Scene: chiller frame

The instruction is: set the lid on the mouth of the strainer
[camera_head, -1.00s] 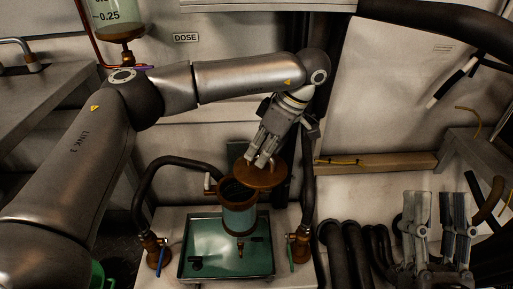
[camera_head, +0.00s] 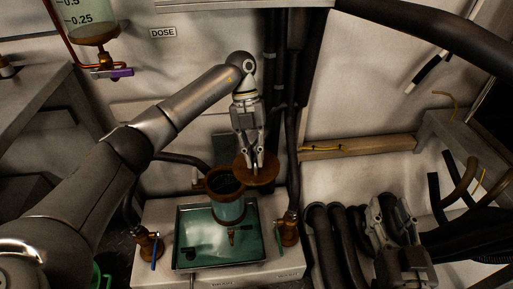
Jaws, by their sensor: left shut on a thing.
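The strainer (camera_head: 229,212) is an upright teal-grey cylinder with a brown rim. It stands over a green tray, and its mouth (camera_head: 224,182) is open and dark inside. The lid (camera_head: 263,173) is a round rust-brown disc. My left gripper (camera_head: 254,166) points down and is shut on the lid's top. The lid is to the right of the mouth and slightly behind it, overlapping the rim's right edge in the picture; I cannot tell whether they touch. My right gripper (camera_head: 390,215) is at the lower right, open and empty, away from the strainer.
The green tray (camera_head: 190,258) sits on a pale base, with a brown valve at the left (camera_head: 147,243) and another at the right (camera_head: 288,230). Black pipes rise behind the strainer, and thick hoses (camera_head: 322,235) lie between it and my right gripper.

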